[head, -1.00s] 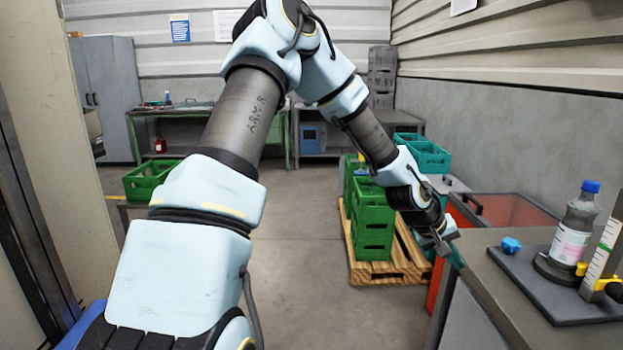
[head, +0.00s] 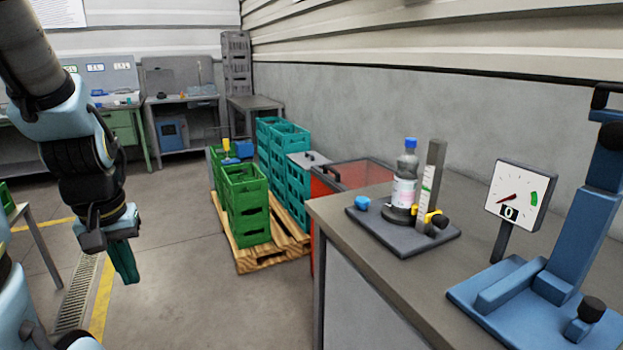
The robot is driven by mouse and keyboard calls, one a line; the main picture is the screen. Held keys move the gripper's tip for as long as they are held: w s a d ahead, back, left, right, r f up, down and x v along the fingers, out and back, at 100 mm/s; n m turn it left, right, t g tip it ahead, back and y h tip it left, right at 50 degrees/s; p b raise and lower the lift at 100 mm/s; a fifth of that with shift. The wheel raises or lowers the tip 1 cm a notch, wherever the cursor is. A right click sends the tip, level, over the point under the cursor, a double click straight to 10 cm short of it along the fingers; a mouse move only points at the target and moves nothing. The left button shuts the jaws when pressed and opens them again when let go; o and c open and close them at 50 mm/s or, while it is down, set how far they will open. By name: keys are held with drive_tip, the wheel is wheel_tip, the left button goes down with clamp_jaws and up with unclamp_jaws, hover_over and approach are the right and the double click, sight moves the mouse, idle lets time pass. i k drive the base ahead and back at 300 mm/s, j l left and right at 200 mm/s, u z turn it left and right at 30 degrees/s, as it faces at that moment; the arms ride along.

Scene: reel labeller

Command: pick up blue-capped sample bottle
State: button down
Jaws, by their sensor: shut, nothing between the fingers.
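The blue-capped sample bottle (head: 405,178) stands upright on a round dark base on a grey plate (head: 390,232). The plate lies on the workbench at right of centre. The bottle is grey with a white and pink label. My gripper (head: 126,262) hangs at the left over the floor, well away from the bottle and the bench. Its fingers point down, are shut and hold nothing.
A grey upright gauge (head: 433,185) with yellow clamps stands right beside the bottle, and a blue knob (head: 362,203) sits left of it. A dial (head: 517,196) and a blue press (head: 560,270) stand farther right. Green crates (head: 247,205) on a pallet (head: 262,258) stand between gripper and bench.

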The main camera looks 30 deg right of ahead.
sight(406, 178)
drive_tip(key=z, duration=1.85)
drive_tip(key=i+j+z, duration=0.2)
drive_tip(key=j, duration=0.15)
drive_tip(key=j+z, duration=0.25)
drive_tip(key=i+j+z, duration=0.2)
drive_tip(key=j, duration=0.3)
drive_tip(key=k, duration=0.1)
